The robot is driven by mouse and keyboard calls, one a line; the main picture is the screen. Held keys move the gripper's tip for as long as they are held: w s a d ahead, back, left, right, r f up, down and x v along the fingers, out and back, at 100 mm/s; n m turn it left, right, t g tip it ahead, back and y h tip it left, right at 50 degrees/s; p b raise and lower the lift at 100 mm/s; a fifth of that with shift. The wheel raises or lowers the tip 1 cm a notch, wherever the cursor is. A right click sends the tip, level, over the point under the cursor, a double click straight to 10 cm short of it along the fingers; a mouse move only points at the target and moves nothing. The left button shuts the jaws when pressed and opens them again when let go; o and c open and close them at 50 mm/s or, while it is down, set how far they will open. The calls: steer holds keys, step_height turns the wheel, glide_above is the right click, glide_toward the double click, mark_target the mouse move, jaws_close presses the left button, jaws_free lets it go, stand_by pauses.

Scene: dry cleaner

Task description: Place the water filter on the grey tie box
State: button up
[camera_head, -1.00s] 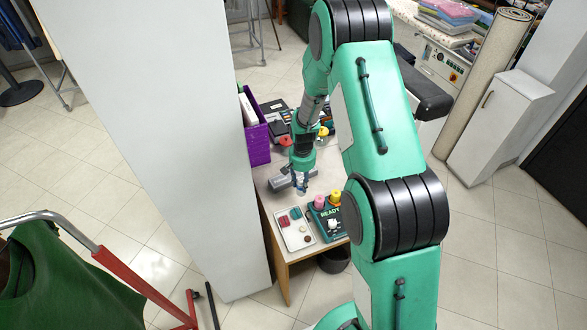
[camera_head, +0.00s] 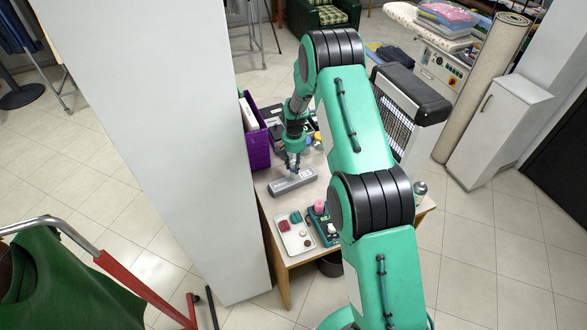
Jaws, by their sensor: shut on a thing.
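The grey tie box (camera_head: 293,183) is a long, low grey box lying flat on the wooden table, near its left side. My gripper (camera_head: 293,168) points down just above the box, at its far side. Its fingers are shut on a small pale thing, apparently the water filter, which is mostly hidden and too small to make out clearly. I cannot tell whether the held thing touches the box.
A white tray (camera_head: 284,242) with small red, teal and dark items lies in front of the box. A dark green "READY" box (camera_head: 321,229) stands beside it. A purple bin (camera_head: 258,152) stands at the back left. My arm hides the table's right side. A silver-topped cylinder (camera_head: 420,189) shows there.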

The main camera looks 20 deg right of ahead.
mark_target(293, 168)
steer(key=shift+w+d, duration=0.1)
steer(key=shift+w, duration=0.5)
steer(key=shift+f, duration=0.15)
steer(key=shift+f+p, duration=0.3)
steer(key=shift+f, duration=1.35)
steer(key=shift+f, duration=0.2)
steer(key=o, duration=1.2)
steer(key=shift+r, duration=0.2)
steer(key=shift+r+b, duration=0.55)
steer(key=shift+r, duration=5.45)
